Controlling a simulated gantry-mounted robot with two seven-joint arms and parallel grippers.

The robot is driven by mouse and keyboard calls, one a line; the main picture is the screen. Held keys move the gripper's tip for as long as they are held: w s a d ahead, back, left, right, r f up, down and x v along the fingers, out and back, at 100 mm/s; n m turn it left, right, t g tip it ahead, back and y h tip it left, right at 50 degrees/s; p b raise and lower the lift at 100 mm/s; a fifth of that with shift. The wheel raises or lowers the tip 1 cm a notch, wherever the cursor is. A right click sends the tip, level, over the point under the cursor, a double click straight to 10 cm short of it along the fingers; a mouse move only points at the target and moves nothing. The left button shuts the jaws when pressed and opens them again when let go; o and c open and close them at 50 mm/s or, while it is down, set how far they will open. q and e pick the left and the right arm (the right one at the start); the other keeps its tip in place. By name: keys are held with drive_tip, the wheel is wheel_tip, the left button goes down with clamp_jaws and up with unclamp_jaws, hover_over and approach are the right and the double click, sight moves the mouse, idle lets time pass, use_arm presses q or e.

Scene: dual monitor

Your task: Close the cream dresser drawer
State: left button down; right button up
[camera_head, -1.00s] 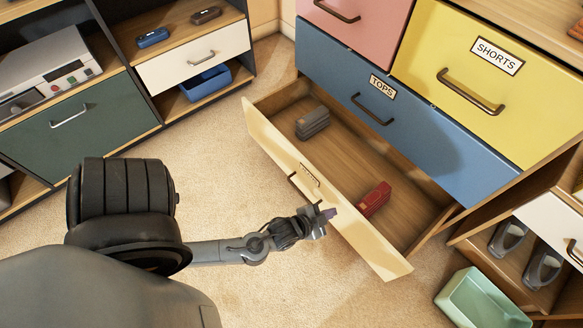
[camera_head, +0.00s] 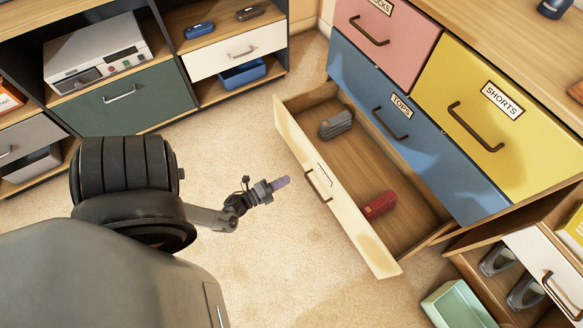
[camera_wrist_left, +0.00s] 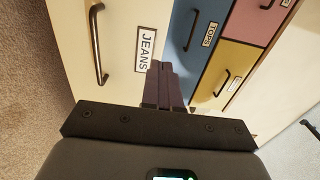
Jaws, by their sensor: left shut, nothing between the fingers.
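The cream drawer (camera_head: 345,205) at the bottom of the dresser is pulled well out, and its inside shows from above. Its front has a dark handle (camera_head: 318,186), and in the left wrist view its label reads JEANS (camera_wrist_left: 145,49). My left gripper (camera_head: 283,181) is in front of the drawer front, to the left of the handle in the head view, with floor visible between them. In the left wrist view its fingers (camera_wrist_left: 164,85) are together, with nothing held, and point toward the drawer front. My right gripper is not in view.
A grey item (camera_head: 336,124) and a red item (camera_head: 379,205) lie inside the drawer. The blue TOPS drawer (camera_head: 400,140) above is shut. A green bin (camera_head: 458,306) stands at the lower right. Carpet in front of the drawer is clear.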

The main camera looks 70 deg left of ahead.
sight(320, 164)
use_arm(q)
drive_tip(key=w+b, duration=0.1)
drive_tip(key=w, duration=0.3)
drive_tip(key=w+a+b, duration=0.1)
drive_tip(key=w+b, duration=0.1)
drive_tip(key=w, duration=0.2)
drive_tip(key=w+a+b, duration=0.1)
drive_tip(key=w, duration=0.3)
drive_tip(key=shift+w+f+b, duration=0.1)
drive_tip(key=shift+w+b, duration=0.25)
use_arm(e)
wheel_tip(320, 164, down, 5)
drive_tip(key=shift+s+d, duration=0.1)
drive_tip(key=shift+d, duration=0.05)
use_arm(q)
drive_tip(key=shift+d, duration=0.2)
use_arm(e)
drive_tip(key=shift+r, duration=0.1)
